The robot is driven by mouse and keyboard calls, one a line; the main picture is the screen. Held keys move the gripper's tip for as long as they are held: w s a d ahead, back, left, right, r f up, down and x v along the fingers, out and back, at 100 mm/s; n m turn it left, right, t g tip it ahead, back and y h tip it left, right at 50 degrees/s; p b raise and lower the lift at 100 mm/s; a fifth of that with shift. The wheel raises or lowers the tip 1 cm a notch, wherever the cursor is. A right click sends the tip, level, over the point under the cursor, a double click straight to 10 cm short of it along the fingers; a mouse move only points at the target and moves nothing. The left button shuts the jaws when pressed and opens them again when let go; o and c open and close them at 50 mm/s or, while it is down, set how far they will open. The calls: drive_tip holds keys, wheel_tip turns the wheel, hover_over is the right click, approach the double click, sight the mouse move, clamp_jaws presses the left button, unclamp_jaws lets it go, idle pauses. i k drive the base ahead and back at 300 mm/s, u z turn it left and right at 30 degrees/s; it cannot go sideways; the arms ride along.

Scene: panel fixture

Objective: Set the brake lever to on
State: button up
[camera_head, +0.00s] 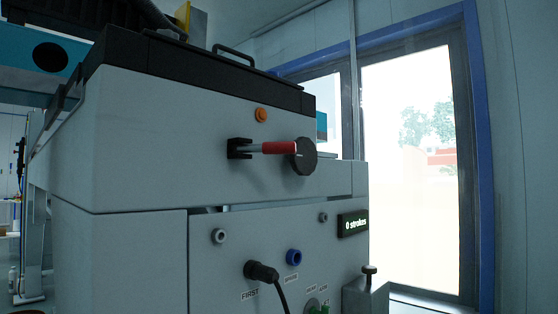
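A lever with a red grip (280,148) is on the upper front of the grey machine. It lies about level, from a black bracket (239,148) at its left to a round dark disc (304,156) at its right. No label beside it can be read, so I cannot confirm that it is the brake lever or which way is on. My gripper does not show in the head camera view.
An orange button (261,115) is above the lever. Below are a display (353,224) reading "0 strokes", a black plug (261,272) with a cable, a blue socket (294,257), and a black knob (369,270) on a grey box. A bright glass door (410,150) stands behind.

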sight(284, 148)
drive_tip(key=u, duration=0.1)
drive_tip(key=k, duration=0.45)
drive_tip(key=u, duration=0.65)
drive_tip(key=k, duration=0.75)
drive_tip(key=z, duration=0.85)
drive_tip(key=i, duration=1.35)
drive_tip(key=u, duration=0.2)
